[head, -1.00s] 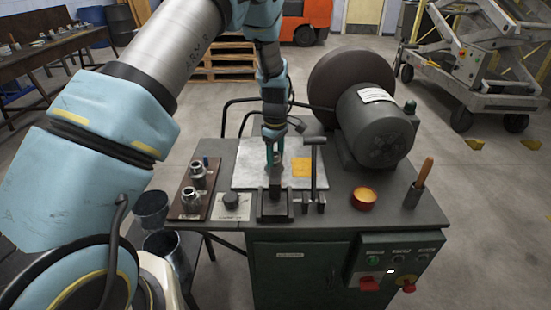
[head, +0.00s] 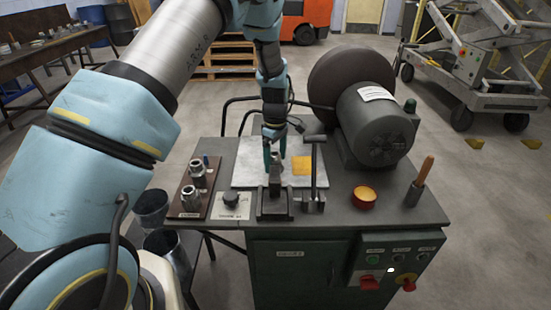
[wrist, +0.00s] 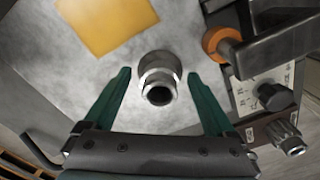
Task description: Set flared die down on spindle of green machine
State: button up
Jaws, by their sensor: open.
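The flared die (wrist: 158,80) is a shiny metal ring with a wider collar and a dark bore. It stands at the green machine (head: 300,262), upright as far as I can tell, above the black clamp block (head: 275,205). The die also shows small in the head view (head: 275,170). The spindle under it is hidden, so how fully it is seated cannot be told. My gripper (wrist: 159,74) is open, with one green finger on each side of the die and a gap to both. In the head view, my gripper (head: 275,158) is just above the block.
A lever (head: 314,165) stands close to the right of the block. A wooden rack (head: 183,207) with metal dies and a plate with a black knob (head: 231,199) lie left. A yellow sheet (wrist: 108,22) lies on the metal plate. A motor (head: 378,125) stands behind right.

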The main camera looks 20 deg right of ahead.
notch_tip(320, 180, up, 11)
jog(key=b, duration=0.2)
jog(key=shift+b, duration=0.4)
jog(key=shift+a+f, duration=0.1)
dwell(0.3)
jog(key=a+r+m, duration=0.2)
jog(key=a, duration=0.8)
jog(key=a+r+m, duration=0.1)
jog(key=a+r, duration=0.1)
jog(key=a, duration=0.9)
jog(key=s+a+m, duration=0.2)
jog(key=s+a, duration=0.3)
jog(key=a, duration=0.2)
jog(key=s+a+m+t, duration=0.1)
jog(key=s+a+m, duration=0.1)
jog(key=s+a, duration=0.4)
jog(key=a, duration=0.2)
jog(key=shift+a+r+t, duration=0.3)
jog(key=shift+r, duration=0.1)
